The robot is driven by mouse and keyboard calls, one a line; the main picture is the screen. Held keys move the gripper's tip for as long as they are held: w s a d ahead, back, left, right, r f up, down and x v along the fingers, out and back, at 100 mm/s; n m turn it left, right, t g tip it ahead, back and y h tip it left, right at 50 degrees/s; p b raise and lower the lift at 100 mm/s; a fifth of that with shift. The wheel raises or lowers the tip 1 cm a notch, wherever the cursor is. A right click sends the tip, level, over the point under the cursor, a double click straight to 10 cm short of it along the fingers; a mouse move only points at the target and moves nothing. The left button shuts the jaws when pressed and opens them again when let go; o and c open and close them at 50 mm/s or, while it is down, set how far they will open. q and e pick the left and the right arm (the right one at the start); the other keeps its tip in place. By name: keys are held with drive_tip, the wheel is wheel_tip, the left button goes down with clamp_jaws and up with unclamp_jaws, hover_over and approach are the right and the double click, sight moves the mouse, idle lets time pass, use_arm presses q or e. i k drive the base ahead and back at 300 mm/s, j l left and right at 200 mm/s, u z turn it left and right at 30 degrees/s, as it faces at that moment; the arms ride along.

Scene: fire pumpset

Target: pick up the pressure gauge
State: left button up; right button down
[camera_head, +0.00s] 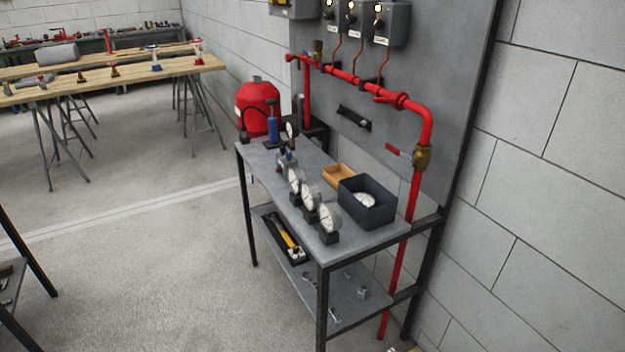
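Several round pressure gauges with white dials stand in a row along the front edge of the grey metal table (272,160). The nearest gauge (330,218) is at the table's right end, with a second gauge (310,196) and a third gauge (295,180) behind it. They sit on small dark blocks. Another white-faced gauge (366,200) lies inside the dark blue bin (370,218). I cannot tell which gauge the task means. Neither of my grippers is in view.
A small orange bin (338,175) stands beside the blue bin. A blue hand pump (272,125) with a gauge is at the table's far end. Red pipework (350,78) runs along the panel behind. Tools lie on the lower shelf (345,290). Open floor (170,270) is to the left.

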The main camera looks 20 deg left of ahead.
sight(311, 194)
drive_tip(key=j+z, duration=0.15)
drive_tip(key=z, duration=0.3)
drive_tip(key=j+z, duration=0.15)
drive_tip(key=z, duration=0.35)
drive_tip(key=k+j+z, duration=0.2)
drive_tip(key=j, duration=0.15)
drive_tip(key=j+z, duration=0.25)
drive_tip(key=j, duration=0.15)
drive_tip(key=k+j+z, duration=0.3)
drive_tip(key=j+z, duration=0.15)
drive_tip(key=j, duration=0.2)
drive_tip(key=k+j, duration=0.25)
drive_tip(key=j, duration=0.15)
drive_tip(key=k+j, duration=0.25)
drive_tip(key=j, duration=0.2)
drive_tip(key=k+j+z, duration=0.1)
drive_tip(key=k+j, duration=0.2)
drive_tip(key=j, duration=0.1)
